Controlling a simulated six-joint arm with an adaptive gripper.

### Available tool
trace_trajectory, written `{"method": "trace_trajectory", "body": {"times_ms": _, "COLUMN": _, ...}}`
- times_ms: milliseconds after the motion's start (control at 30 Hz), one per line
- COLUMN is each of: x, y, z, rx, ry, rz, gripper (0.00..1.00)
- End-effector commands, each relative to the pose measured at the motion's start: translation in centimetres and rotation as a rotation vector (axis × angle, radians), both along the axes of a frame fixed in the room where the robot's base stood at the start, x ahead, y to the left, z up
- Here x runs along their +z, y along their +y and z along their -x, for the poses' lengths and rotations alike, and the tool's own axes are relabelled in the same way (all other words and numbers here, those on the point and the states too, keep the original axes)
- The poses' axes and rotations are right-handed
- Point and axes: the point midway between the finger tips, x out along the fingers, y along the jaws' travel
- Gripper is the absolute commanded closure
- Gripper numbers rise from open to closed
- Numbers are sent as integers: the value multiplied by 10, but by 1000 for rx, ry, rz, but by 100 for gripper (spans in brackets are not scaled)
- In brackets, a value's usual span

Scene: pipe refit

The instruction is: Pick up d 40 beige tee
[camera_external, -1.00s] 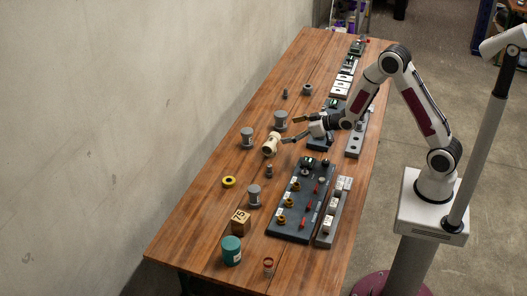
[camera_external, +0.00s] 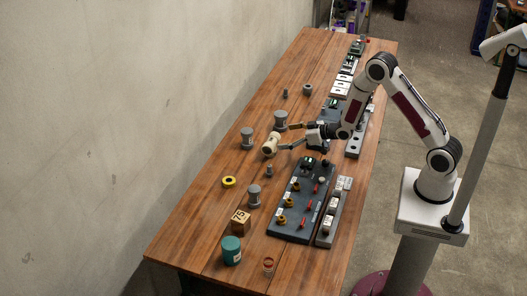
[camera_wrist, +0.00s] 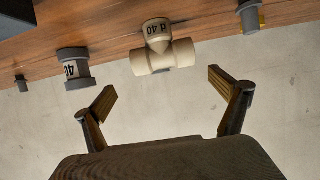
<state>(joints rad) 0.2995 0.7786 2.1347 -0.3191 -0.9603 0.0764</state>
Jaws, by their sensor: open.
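The beige tee (camera_external: 270,145) stands on the wooden table near its middle. In the wrist view the beige tee (camera_wrist: 162,50) shows its "d 40" marking and hangs at the top centre, because the view is upside down. My gripper (camera_external: 285,135) is open and empty, low over the table to the right of the tee. In the wrist view my gripper (camera_wrist: 163,82) has its two fingers spread wide, with the tee ahead, roughly centred between their lines. I see no contact between fingers and tee.
Grey fittings stand close by: one (camera_external: 281,120) behind the tee near a finger, another (camera_external: 247,138) to its left. A small grey piece (camera_external: 269,171) stands in front. A dark tool panel (camera_external: 300,200) lies at the front right. A yellow ring (camera_external: 229,182) lies at the left.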

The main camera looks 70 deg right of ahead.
Motion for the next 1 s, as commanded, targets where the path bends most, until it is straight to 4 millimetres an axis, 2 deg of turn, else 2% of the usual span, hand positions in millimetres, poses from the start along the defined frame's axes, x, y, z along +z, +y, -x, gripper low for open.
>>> {"method": "trace_trajectory", "body": {"times_ms": 300, "x": -7, "y": 0, "z": -17, "rx": 0, "ry": 1, "rz": 0, "gripper": 3}}
{"method": "trace_trajectory", "body": {"times_ms": 767, "x": -9, "y": 1, "z": -20, "rx": 0, "ry": 1, "rz": 0, "gripper": 3}}
{"method": "trace_trajectory", "body": {"times_ms": 1000, "x": -15, "y": 6, "z": -38, "rx": 1, "ry": 0, "rz": 0, "gripper": 3}}
